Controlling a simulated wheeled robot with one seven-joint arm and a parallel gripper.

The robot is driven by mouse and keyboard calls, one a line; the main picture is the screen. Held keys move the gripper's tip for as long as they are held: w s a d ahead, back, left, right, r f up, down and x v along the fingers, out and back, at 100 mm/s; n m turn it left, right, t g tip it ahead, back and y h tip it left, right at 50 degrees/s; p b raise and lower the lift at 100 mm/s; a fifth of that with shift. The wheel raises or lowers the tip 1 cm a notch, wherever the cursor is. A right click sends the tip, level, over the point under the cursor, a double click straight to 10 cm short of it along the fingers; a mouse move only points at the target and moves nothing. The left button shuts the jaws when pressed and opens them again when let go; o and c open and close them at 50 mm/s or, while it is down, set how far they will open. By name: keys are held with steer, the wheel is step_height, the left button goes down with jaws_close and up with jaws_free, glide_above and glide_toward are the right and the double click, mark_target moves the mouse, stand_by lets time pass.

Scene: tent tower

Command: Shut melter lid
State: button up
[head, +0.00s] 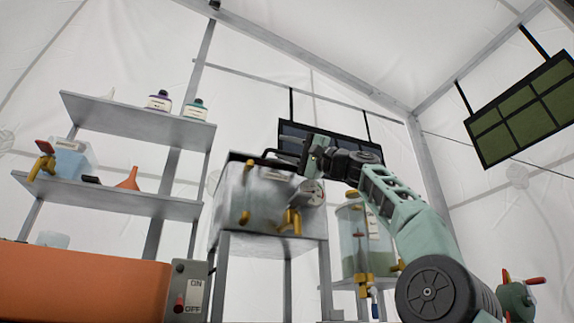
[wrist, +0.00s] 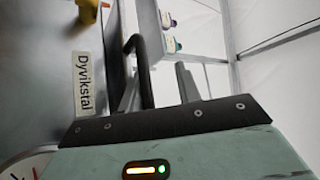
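The melter (head: 258,200) is a shiny metal box on a stand in the middle of the head view, with a dark lid edge (head: 240,157) along its top. I cannot tell whether the lid is fully down. A black bent handle (wrist: 146,75) rises beside the melter wall in the wrist view. My gripper (head: 298,158) is at the melter's upper right in the head view. In the wrist view its two fingers (wrist: 158,90) stand apart, with the handle between them, close to the left finger. I cannot tell whether they touch.
Shelves (head: 135,118) with bottles and an orange funnel stand to the left. A clear tank (head: 362,238) with a yellow tap is right of the melter. An orange surface (head: 80,285) and an ON/OFF switch box (head: 190,290) are at lower left.

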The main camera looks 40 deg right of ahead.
steer(key=b+v, duration=0.9)
steer(key=v, duration=0.8)
steer(key=shift+s, duration=0.2)
steer(key=shift+d+f, duration=0.1)
